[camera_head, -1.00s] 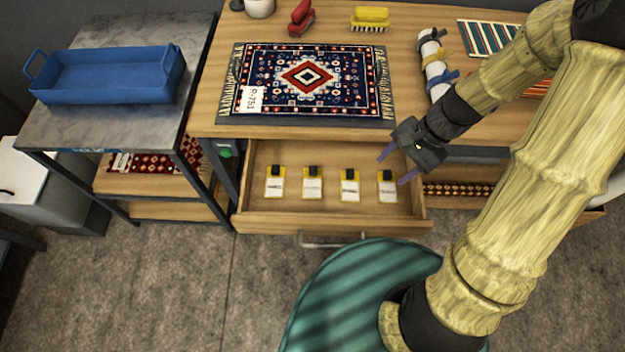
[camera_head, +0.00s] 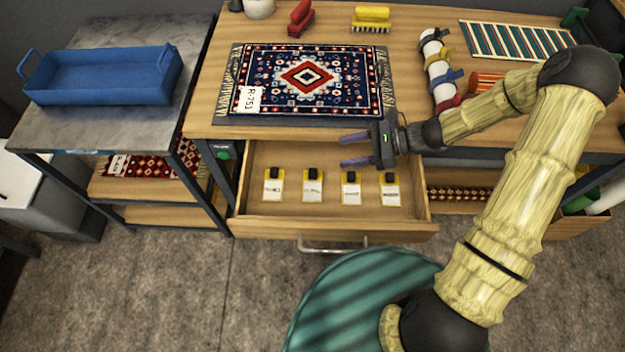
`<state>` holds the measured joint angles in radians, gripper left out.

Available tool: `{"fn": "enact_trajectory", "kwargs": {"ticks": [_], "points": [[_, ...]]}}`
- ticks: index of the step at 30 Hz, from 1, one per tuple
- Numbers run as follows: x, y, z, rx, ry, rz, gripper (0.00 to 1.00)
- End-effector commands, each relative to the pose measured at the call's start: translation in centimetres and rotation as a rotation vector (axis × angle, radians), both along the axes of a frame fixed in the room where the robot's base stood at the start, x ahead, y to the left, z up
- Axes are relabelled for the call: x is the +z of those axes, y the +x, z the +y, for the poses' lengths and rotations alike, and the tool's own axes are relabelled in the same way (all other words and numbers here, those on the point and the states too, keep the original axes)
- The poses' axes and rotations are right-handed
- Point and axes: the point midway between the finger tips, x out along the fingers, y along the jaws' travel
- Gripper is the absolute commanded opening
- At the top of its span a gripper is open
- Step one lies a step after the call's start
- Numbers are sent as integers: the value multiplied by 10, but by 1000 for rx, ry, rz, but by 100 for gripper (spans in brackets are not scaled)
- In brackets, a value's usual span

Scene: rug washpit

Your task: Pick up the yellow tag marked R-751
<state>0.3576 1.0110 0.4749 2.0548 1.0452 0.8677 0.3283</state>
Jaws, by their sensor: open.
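Several yellow tags lie in a row in the open drawer (camera_head: 330,228), each with a white label and a black clip: the leftmost tag (camera_head: 272,188), the second tag (camera_head: 312,190), the third tag (camera_head: 351,192) and the rightmost tag (camera_head: 390,193). Their writing is too small to read, so I cannot tell which is R-751. A white card marked R-751 (camera_head: 248,99) lies on the patterned rug (camera_head: 310,80) on the bench. My gripper (camera_head: 347,150) is open and empty, pointing left above the drawer's back right part, apart from the tags.
A blue tray (camera_head: 100,82) stands on the side table at left. A red brush (camera_head: 300,18), a yellow brush (camera_head: 371,18) and a strapped white roll (camera_head: 438,68) lie on the bench. The drawer's handle (camera_head: 333,246) faces forward. The drawer floor between the tags is clear.

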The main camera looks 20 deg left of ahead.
Motion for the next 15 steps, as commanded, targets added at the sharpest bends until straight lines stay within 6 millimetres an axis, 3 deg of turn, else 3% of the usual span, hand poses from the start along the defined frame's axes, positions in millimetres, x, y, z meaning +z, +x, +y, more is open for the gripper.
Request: {"fn": "enact_trajectory", "kwargs": {"ticks": [15], "points": [[-80, -1, 0, 1, -1, 3, 53]]}}
